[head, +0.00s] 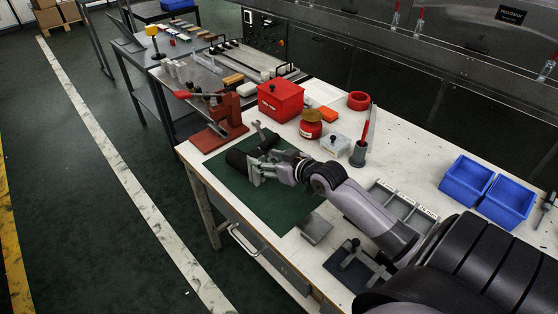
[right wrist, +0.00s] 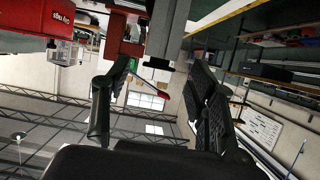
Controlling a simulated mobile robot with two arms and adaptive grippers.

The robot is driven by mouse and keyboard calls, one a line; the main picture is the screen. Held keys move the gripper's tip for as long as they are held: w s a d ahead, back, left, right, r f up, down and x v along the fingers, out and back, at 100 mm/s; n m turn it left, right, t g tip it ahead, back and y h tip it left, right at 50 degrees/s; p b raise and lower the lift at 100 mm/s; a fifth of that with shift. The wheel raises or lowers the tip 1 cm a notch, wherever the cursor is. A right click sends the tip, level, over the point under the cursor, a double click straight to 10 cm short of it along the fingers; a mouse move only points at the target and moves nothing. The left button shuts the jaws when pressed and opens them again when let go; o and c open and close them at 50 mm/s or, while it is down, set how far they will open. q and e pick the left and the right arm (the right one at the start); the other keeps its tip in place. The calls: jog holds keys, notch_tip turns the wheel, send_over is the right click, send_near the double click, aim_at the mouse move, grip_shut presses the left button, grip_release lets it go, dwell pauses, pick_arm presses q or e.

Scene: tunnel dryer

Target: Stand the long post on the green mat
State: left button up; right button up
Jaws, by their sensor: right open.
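The green mat (head: 285,204) lies at the near left of the white bench. My right gripper (head: 260,168) is low over its upper part, pointing left. In the right wrist view the open fingers (right wrist: 158,100) stand well apart, with no thing clearly held. A grey bar (right wrist: 168,25) comes in from the top of that view, just past the fingers; I cannot tell for sure whether it is the long post. In the head view a dark rounded thing (head: 238,158) sits by the fingertips at the mat's left side, partly hidden. My left gripper is not in view.
A red vise (head: 224,115), a red box (head: 280,100) and a spanner-like grey tool (head: 258,130) are behind the mat. A grey block (head: 316,229) and a dark fixture plate (head: 354,268) lie to its right. Blue bins (head: 466,181) stand farther right. The mat's near part is clear.

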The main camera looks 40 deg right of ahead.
jog(key=v, duration=0.6)
dwell(0.5)
